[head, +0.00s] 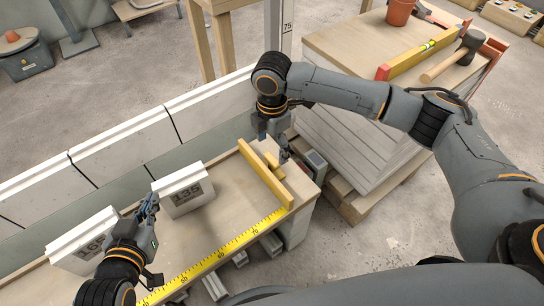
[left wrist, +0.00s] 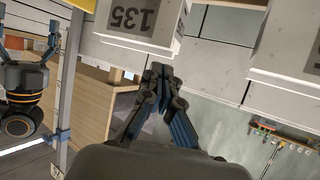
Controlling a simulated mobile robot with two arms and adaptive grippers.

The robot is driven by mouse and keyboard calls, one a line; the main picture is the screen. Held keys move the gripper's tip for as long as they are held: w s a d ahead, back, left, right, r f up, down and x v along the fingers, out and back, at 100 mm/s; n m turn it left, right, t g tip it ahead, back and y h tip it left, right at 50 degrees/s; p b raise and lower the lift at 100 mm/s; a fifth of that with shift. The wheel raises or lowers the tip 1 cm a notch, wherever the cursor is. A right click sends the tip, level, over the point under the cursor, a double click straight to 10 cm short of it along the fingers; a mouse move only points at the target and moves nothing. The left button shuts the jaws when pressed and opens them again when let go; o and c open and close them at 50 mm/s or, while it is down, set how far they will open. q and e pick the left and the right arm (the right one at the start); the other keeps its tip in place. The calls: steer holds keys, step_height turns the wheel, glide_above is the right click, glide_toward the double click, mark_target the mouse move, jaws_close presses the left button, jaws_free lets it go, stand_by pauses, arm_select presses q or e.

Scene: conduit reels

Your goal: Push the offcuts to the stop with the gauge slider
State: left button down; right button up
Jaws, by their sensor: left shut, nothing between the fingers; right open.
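Two white offcuts stand on a wooden bench (head: 222,225). My right gripper (head: 274,148) is open above the bar's block. I cannot identify the stop.
A yellow tape rule (head: 220,254) runs along the bench's front edge. A pale segmented wall (head: 125,148) runs behind the bench. The bench surface between the 135 offcut and the bar is clear.

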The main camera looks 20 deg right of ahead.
mark_target(272, 159)
step_height(272, 159, down, 4)
steer(key=shift+r+b, duration=0.1)
steer(key=shift+b, duration=0.4)
arm_select(q)
step_height(272, 159, up, 6)
steer(key=w+d+t+h, duration=0.1)
steer(key=w+t, duration=0.1)
steer(key=t, duration=0.2)
steer(key=shift+w+d+r, duration=0.2)
steer(key=shift+d, duration=0.1)
arm_select(e)
steer(key=shift+f, duration=0.25)
